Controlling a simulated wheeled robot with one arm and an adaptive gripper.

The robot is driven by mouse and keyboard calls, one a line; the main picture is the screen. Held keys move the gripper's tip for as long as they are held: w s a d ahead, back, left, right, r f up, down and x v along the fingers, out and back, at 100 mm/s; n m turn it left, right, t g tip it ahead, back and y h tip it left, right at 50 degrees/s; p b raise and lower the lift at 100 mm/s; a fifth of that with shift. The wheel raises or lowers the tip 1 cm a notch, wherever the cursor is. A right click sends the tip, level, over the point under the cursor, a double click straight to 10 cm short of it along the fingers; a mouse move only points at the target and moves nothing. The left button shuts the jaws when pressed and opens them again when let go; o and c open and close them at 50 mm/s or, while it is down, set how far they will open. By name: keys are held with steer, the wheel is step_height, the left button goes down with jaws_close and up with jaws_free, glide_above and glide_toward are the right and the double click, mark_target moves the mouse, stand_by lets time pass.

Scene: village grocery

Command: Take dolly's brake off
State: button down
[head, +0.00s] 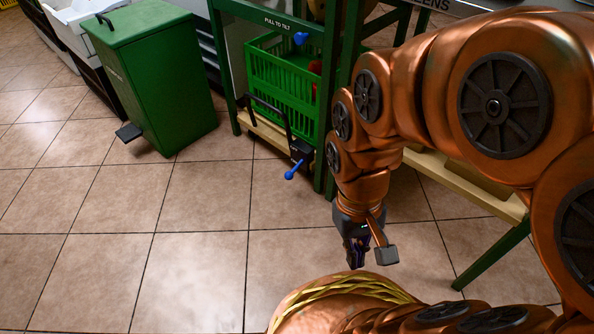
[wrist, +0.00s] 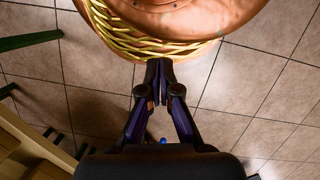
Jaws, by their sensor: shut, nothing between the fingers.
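The dolly (head: 262,129), a low pale wooden platform, stands under the green rack with a green crate (head: 283,80) over it. A black bar handle rises at its front. A black block (head: 301,149) sits at its front right corner, and a lever with a blue end (head: 293,171), which looks like the brake, sticks out low over the floor. My gripper (head: 357,264) points down over the tiles, in front and to the right of the lever, apart from it. It is shut and empty. In the wrist view my gripper's fingertips (wrist: 160,64) are together.
A green pedal bin (head: 160,85) stands left of the rack, its black pedal (head: 128,132) jutting out. The green rack frame (head: 328,120) has another blue knob (head: 300,38) above. A slanting green leg (head: 492,258) is at right. Floor tiles at front left are clear.

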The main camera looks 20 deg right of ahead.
step_height(320, 180, up, 9)
steer(key=s+p, duration=0.2)
steer(key=p, duration=0.5)
steer(key=shift+s+a+r+g, duration=0.15)
steer(key=shift+g, duration=0.15)
steer(key=shift+s, duration=0.1)
